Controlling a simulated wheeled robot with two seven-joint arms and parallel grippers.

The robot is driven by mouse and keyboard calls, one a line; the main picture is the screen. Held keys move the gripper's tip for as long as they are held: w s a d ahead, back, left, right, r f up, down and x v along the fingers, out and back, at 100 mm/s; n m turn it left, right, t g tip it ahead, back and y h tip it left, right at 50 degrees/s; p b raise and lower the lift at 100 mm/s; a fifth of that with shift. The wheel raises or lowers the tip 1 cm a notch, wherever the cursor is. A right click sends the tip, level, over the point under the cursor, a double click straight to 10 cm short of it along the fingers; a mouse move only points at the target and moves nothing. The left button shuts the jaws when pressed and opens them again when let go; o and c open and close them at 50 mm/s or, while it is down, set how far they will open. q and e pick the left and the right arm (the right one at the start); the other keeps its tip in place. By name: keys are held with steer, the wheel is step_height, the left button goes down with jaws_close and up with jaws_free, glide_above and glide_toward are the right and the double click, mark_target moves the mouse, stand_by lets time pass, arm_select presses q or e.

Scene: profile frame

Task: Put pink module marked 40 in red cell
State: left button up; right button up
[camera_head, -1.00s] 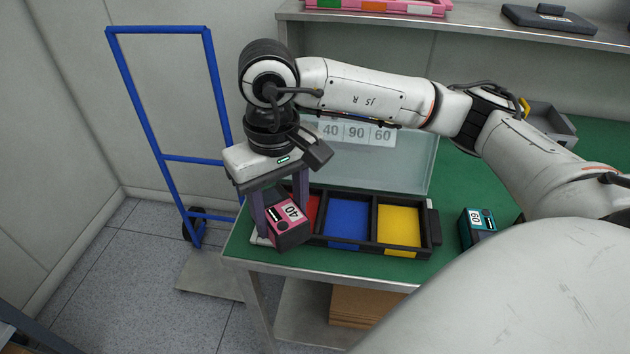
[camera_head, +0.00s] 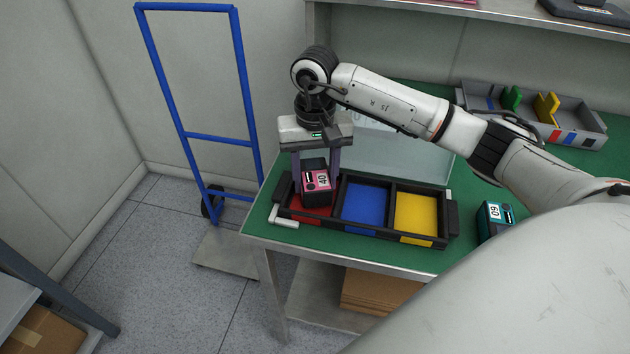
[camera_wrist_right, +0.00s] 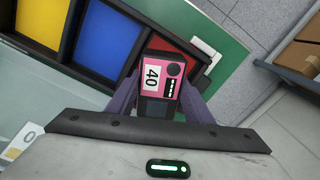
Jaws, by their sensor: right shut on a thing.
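The pink module marked 40 (camera_head: 317,181) is held upright between the fingers of my right gripper (camera_head: 316,178), which is shut on it. It is over the red cell (camera_head: 297,207), the leftmost of three in the black tray (camera_head: 378,238). The module hides part of that cell, and I cannot tell whether it touches the floor of it. In the right wrist view the pink module (camera_wrist_right: 160,76) sits between the fingers, with the red cell (camera_wrist_right: 189,66) partly visible around it. My left gripper is not in view.
The blue cell (camera_head: 365,207) and yellow cell (camera_head: 416,217) are empty. A teal module marked 60 (camera_head: 494,219) stands on the green table right of the tray. A grey divided bin (camera_head: 580,130) is at the back right. A blue hand truck (camera_head: 220,140) stands left of the table.

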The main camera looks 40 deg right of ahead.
mark_target(315, 176)
steer(key=shift+f, duration=0.65)
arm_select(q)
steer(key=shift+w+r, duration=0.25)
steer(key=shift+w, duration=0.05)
arm_select(e)
steer(key=shift+f, duration=0.1)
steer(key=shift+f, duration=0.15)
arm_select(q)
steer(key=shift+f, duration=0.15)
arm_select(e)
steer(key=o, duration=0.9)
steer(key=shift+r, duration=0.3)
step_height(315, 176, up, 11)
steer(key=shift+f+b, duration=0.2)
steer(key=shift+b, duration=0.3)
steer(key=shift+r, duration=0.55)
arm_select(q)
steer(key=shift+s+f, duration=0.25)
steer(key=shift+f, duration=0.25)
